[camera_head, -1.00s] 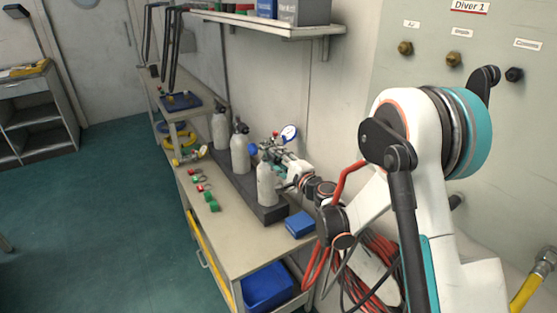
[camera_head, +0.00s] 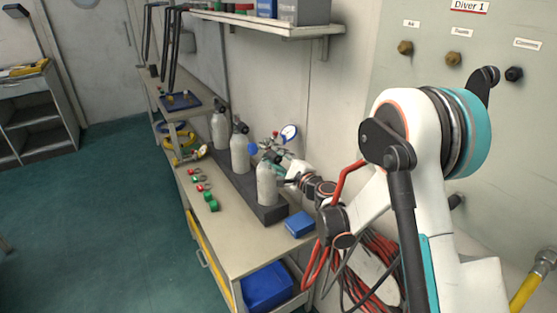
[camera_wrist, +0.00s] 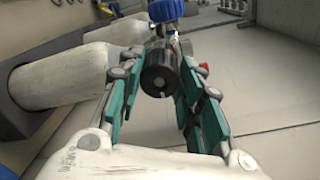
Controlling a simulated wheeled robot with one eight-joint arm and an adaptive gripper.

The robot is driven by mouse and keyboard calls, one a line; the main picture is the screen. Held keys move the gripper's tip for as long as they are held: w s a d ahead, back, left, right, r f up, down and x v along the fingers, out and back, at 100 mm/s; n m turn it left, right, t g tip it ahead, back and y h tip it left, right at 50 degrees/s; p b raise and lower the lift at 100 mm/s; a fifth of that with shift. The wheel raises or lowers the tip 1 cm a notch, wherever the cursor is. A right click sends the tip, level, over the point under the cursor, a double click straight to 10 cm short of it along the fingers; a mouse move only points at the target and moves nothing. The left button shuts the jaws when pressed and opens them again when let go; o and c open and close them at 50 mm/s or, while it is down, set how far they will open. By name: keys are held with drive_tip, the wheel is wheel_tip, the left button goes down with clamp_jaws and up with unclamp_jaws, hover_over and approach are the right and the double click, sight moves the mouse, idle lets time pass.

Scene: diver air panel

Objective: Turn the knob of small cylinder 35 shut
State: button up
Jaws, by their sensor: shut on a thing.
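Three small pale grey cylinders stand in a row on the bench: the nearest (camera_head: 266,186), the middle (camera_head: 239,154) and the far one (camera_head: 219,127). No number 35 is readable on any of them. My gripper (camera_head: 281,161) is at the top of the nearest cylinder in the head view. In the wrist view, a black round knob (camera_wrist: 159,72) sits between the teal fingers of my gripper (camera_wrist: 157,90), which are closed on its sides. My gripper partly hides the nearest valve in the head view.
A dark rack (camera_head: 270,214) holds the cylinders. A gauge (camera_head: 289,132) and a blue knob (camera_head: 253,149) are close to my gripper; the blue knob also shows in the wrist view (camera_wrist: 165,10). A blue box (camera_head: 299,224) lies at the bench's near end. Red hoses (camera_head: 375,250) hang nearby.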

drive_tip(key=o, duration=1.1)
drive_tip(key=v, duration=1.2)
drive_tip(key=shift+f, duration=0.1)
